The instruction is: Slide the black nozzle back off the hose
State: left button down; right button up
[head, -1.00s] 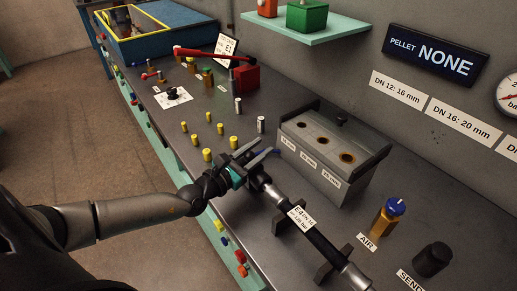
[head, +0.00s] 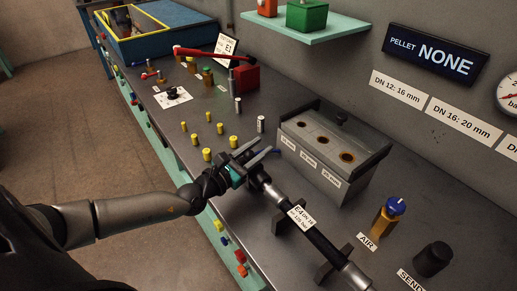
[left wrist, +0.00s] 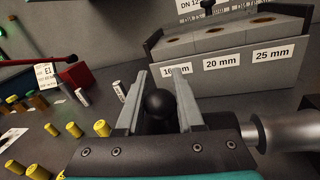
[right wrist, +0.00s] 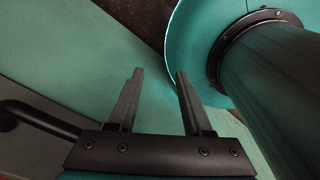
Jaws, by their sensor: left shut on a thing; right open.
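The black nozzle (left wrist: 160,105) shows in the left wrist view as a dark rounded shape between my left fingers. My left gripper (head: 260,153) is shut on it at the upper-left end of the hose; its fingertips (left wrist: 153,73) extend past the nozzle. The black hose (head: 325,246) lies slanted in dark cradles on the bench, with a white E4 label and metal ends. Its near metal end (left wrist: 288,130) is right of the gripper in the left wrist view. My right gripper (right wrist: 156,90) is open and empty, away from the hose.
A grey block with three holes (head: 330,155) stands close behind the hose. A blue-topped AIR valve (head: 388,218) and a black SEND knob (head: 433,259) are at the right.

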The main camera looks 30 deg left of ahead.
pick_arm(q)
jog(key=a+b, duration=0.1)
jog(key=w+a+b, duration=0.1)
jog(key=a+b, duration=0.1)
jog(key=shift+w+a, duration=0.2)
jog(key=shift+a, duration=0.05)
jog(key=c, duration=0.5)
grip_release()
jog(key=shift+a, duration=0.1)
jog(key=shift+c, duration=0.2)
jog(key=s+a+p, duration=0.2)
jog(key=s, duration=1.3)
jog(key=shift+a+p, duration=0.3)
jog(key=shift+a, duration=0.1)
